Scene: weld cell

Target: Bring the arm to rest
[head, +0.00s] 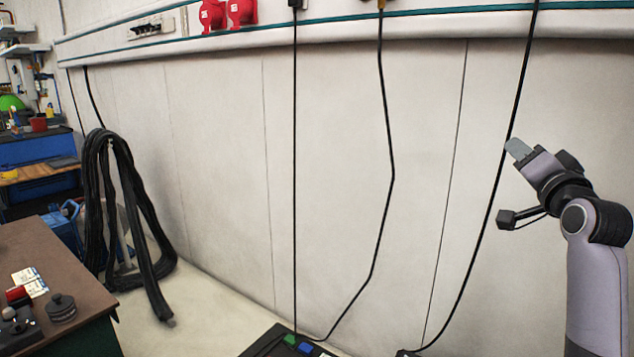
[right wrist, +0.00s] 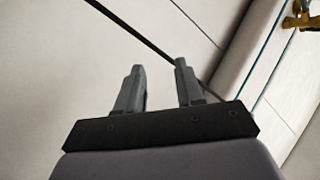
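My right arm (head: 597,280) stands raised at the right edge of the head view. Its gripper (head: 517,149) points up and to the left in front of the white wall. In the right wrist view the two fingers of the right gripper (right wrist: 160,82) stand apart with an empty gap between them. My left gripper is not in the head view.
Black cables (head: 389,130) hang down the white wall (head: 220,160). A bundle of black hose (head: 98,200) hangs at the left. A brown-topped table (head: 85,290) with small items stands at lower left. A dark box (head: 268,343) is at the bottom. Pale floor lies between.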

